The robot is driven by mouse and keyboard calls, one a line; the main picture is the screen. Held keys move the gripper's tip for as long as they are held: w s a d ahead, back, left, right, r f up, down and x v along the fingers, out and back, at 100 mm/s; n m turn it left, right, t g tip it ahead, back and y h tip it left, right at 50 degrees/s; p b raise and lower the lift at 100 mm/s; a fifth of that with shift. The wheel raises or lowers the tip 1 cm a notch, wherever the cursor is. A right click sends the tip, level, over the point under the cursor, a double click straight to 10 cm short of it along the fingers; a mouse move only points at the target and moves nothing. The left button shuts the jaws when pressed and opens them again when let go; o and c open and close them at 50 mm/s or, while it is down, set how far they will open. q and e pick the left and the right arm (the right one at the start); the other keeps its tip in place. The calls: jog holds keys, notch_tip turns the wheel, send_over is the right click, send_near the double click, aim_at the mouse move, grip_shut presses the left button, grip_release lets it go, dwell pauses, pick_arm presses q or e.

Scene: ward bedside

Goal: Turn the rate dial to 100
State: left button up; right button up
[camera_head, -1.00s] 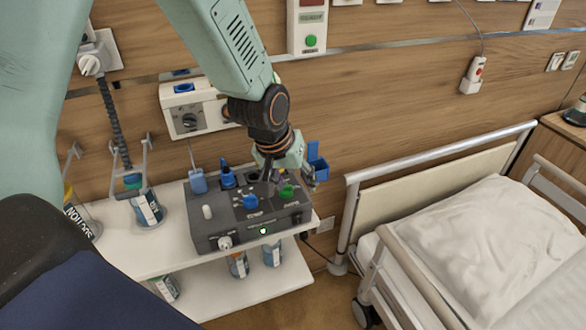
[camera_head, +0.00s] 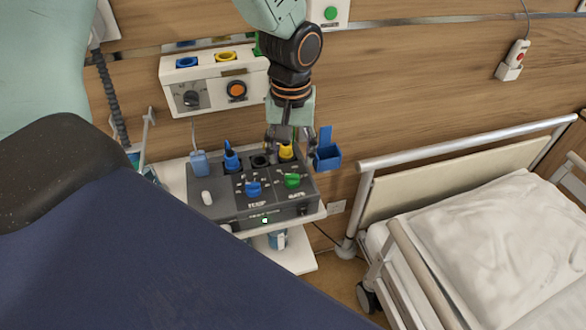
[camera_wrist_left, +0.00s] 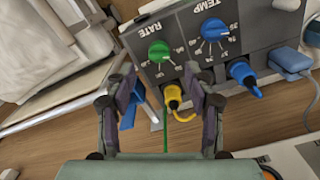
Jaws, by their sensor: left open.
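The rate dial is a green knob (camera_head: 293,181) on the right of the top of a grey device (camera_head: 232,209), with the word RATE beside it. It also shows in the left wrist view (camera_wrist_left: 158,52), beyond the fingertips. A blue temp dial (camera_head: 252,188) sits to its left, and in the wrist view (camera_wrist_left: 214,30). My left gripper (camera_head: 290,146) hangs over the back right of the device, behind the green knob. In the wrist view the left gripper (camera_wrist_left: 150,85) is open, with nothing between its fingers. The knob's exact setting is too small to read. My right gripper is not in view.
A yellow plug (camera_wrist_left: 173,95) is close in front of the left fingers. A blue plug (camera_head: 231,161) and a blue holder (camera_head: 327,152) are near the device. A bed rail (camera_head: 460,145) stands to the right; the wooden wall is behind.

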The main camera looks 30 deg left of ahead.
aim_at(292, 175)
pick_arm(q)
jog(key=f, duration=0.4)
jog(key=w+f, duration=0.1)
jog(key=f, duration=0.1)
jog(key=shift+a, duration=0.2)
jog(key=shift+s+f, duration=0.15)
jog(key=shift+s, duration=0.1)
jog(key=shift+s+d, duration=0.15)
jog(key=shift+s, duration=0.1)
jog(key=shift+w+d+f, duration=0.1)
jog(key=shift+w, duration=0.2)
jog(key=shift+w+f, duration=0.15)
jog(key=shift+w, duration=0.05)
jog(key=shift+c, duration=1.4)
jog(key=shift+s+r, duration=0.2)
jog(key=shift+s, duration=0.15)
jog(key=c, duration=0.4)
jog(key=shift+w, duration=0.1)
grip_shut()
